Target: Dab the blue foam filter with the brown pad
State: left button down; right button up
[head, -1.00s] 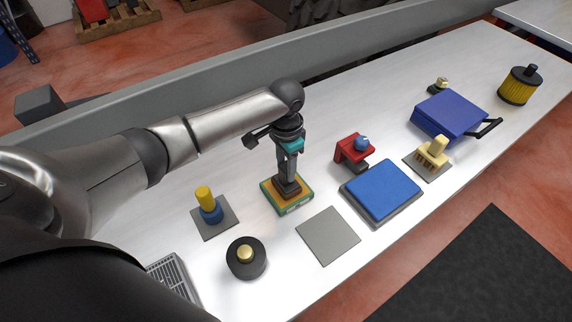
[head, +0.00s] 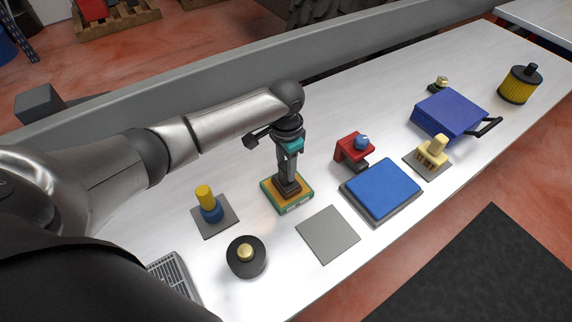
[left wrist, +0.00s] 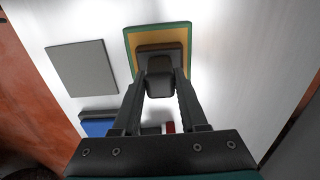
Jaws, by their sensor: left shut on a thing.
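The blue foam filter (head: 382,188) is a flat blue slab on a grey tray, to the right of my left gripper. My left gripper (head: 288,178) points down and is shut on the dark handle of the brown pad (head: 287,189). The brown pad rests on an orange plate with a green rim (head: 302,204). In the left wrist view the fingers (left wrist: 160,90) close on the handle, and the brown pad (left wrist: 145,53) is over the orange surface. A blue corner, likely the filter (left wrist: 97,128), shows at lower left. My right gripper is not in view.
A bare grey plate (head: 328,236) lies between the green-rimmed plate and the filter's near side. A red stand (head: 347,150) with a blue knob is behind the filter. A black round pot (head: 238,268) is in front.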

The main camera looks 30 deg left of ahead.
pick_arm(q)
jog(key=shift+s+f+p, duration=0.1)
jog(key=shift+p, duration=0.25)
dwell(1.2)
notch_tip(320, 180, up, 7)
jog(key=p, duration=0.8)
jog(key=shift+p, duration=0.3)
dwell(0.5)
